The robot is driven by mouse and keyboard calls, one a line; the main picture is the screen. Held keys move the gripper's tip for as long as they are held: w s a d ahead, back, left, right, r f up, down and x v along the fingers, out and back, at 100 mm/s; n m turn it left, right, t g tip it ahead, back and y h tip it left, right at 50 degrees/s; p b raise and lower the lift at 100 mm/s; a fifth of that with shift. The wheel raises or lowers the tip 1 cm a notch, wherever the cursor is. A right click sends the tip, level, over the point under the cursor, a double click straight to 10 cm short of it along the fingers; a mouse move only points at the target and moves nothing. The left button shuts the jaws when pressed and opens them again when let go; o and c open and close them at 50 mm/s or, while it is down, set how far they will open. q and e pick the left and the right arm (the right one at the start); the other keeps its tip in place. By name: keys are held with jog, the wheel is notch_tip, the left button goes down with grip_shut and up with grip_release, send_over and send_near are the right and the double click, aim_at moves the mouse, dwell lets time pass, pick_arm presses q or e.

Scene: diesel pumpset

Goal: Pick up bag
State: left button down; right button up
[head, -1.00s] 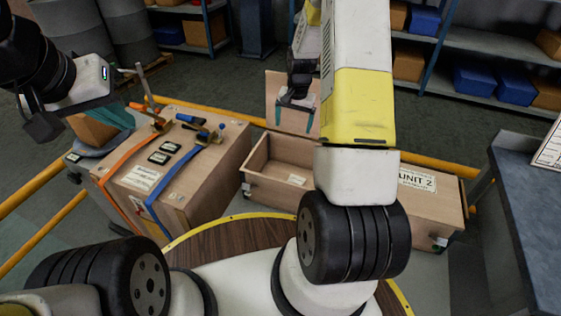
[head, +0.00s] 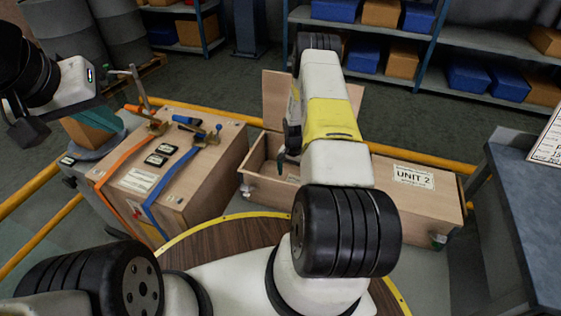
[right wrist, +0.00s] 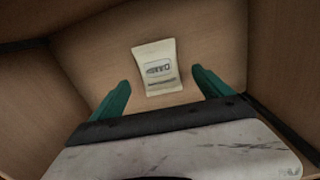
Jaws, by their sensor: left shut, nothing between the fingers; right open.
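A small cream bag (right wrist: 157,70) with a dark printed label lies on the wooden floor of an open crate, in the right wrist view. My right gripper (right wrist: 161,80) is open over the crate interior, its two teal fingers apart on either side of the bag in that picture, not closed on it. The bag is hidden in the head view. My left gripper (head: 98,112) is shut and empty at the far left.
A closed wooden box (head: 190,185) with orange and blue straps stands left of the open crate. A wooden panel (head: 277,98) stands upright behind the crate. Yellow rails (head: 420,158) run behind. A grey bench (head: 525,220) stands at right.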

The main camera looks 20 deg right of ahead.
aim_at(293, 180)
notch_tip(293, 180, down, 4)
jog(key=shift+d+f, duration=0.1)
jog(key=shift+f, duration=0.05)
jog(key=c, duration=1.5)
